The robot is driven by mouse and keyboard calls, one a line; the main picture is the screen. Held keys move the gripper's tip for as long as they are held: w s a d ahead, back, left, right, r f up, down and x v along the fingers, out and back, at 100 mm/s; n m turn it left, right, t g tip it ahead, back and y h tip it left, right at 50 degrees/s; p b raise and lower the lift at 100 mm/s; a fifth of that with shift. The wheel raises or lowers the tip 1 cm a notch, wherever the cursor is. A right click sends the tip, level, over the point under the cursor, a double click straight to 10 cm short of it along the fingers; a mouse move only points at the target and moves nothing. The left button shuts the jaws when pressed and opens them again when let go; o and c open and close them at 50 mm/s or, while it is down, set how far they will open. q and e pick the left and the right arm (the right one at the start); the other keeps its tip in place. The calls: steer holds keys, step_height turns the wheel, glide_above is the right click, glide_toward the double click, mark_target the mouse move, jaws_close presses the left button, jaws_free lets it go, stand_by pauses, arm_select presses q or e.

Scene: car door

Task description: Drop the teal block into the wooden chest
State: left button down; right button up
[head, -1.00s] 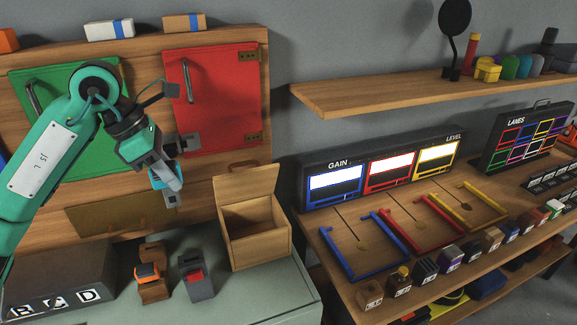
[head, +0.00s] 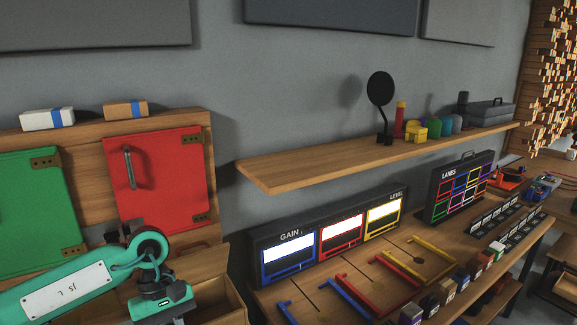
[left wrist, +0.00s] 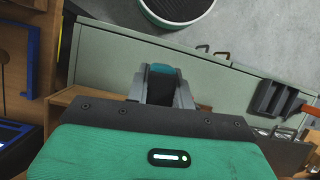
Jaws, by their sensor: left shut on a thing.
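The wooden chest (head: 234,298) is at the bottom left of the head view with its lid (head: 212,258) raised; the picture edge and my left arm hide much of it. My left gripper is at the bottom edge of the head view, over the chest's left part, with its fingertips cut off. In the left wrist view my left gripper (left wrist: 160,84) points away from the camera. It is shut on the teal block (left wrist: 161,69), of which a small part shows between the fingers. The chest's inside cannot be made out. My right gripper is not in view.
A red door (head: 165,180) and a green door (head: 30,205) stand behind my left arm. A wooden shelf (head: 300,165) juts out above the bench with the GAIN panel (head: 290,250). In the left wrist view a green-grey cabinet (left wrist: 110,55) lies beyond the gripper.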

arm_select(q)
steer(key=s+f+m+y, duration=0.3)
steer(key=f+m, duration=0.4)
steer(key=shift+s+d+f+m+g, duration=0.2)
steer(key=shift+s+d+m+g, duration=0.1)
steer(key=shift+m, duration=0.1)
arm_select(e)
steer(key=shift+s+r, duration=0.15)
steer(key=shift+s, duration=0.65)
